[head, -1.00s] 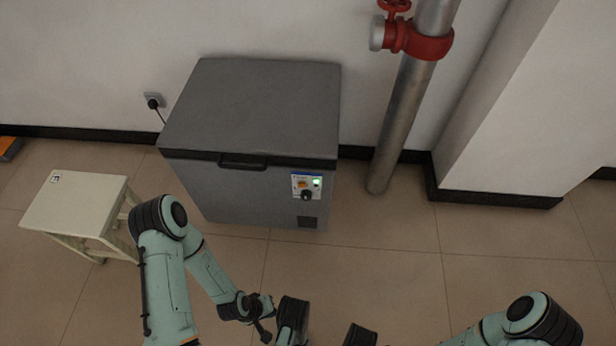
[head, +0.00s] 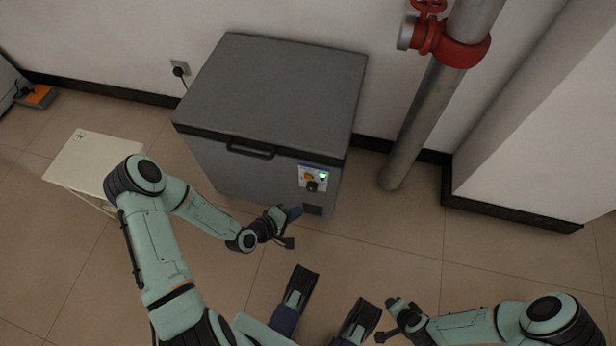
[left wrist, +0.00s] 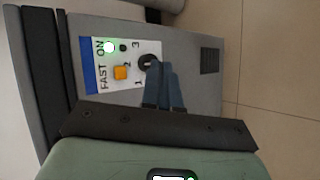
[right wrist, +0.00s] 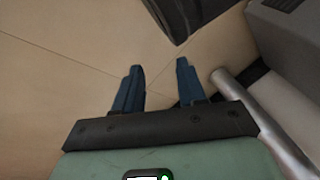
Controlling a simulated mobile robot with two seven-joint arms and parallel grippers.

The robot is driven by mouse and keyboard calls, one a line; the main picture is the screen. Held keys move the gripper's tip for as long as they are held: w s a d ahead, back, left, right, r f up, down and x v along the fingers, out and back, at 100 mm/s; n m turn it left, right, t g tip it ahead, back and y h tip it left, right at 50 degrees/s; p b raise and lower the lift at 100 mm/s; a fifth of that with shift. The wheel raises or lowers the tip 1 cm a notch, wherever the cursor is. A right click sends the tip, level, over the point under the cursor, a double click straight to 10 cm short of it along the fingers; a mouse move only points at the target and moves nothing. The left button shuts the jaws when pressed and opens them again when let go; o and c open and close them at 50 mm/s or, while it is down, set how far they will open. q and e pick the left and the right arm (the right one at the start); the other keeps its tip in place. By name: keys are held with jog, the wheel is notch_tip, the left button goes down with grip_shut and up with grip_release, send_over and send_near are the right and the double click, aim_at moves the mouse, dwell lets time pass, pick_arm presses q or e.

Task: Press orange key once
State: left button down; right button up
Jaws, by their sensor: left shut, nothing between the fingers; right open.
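My left gripper (head: 296,211) is shut and empty, in front of the freezer and below the panel. In the left wrist view its blue fingertips (left wrist: 161,66) overlap the knob's edge, apart from the key. My right gripper (right wrist: 160,64) is open and empty, over the floor.
The freezer (head: 270,90) stands against the wall. A cream stool (head: 95,160) is left of it, near my left arm. A metal pipe (head: 425,115) with a red fitting (head: 455,45) stands at right.

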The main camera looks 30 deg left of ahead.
aim_at(308, 177)
pick_arm(q)
jog(key=w+a+b, duration=0.2)
jog(key=w, duration=0.6)
jog(key=shift+w, duration=0.3)
pick_arm(e)
jog(key=s+f+g, duration=0.1)
jog(key=s+f, duration=0.3)
jog(key=shift+s+d+f+g, duration=0.2)
jog(key=shift+s+d+g, duration=0.2)
dwell(1.0)
pick_arm(q)
jog(key=shift+w+a, duration=0.1)
jog(key=shift+w, duration=0.3)
pick_arm(e)
jog(key=shift+r, duration=0.1)
pick_arm(q)
jog(key=shift+w+a, duration=0.1)
jog(key=shift+w, duration=0.3)
dwell(0.4)
jog(key=shift+s, duration=0.15)
pick_arm(e)
jog(key=shift+r, duration=0.1)
pick_arm(q)
jog(key=shift+s+d+p, duration=0.2)
jog(key=shift+s+p, duration=0.2)
jog(key=shift+s, duration=0.3)
pick_arm(e)
jog(key=shift+r, duration=0.4)
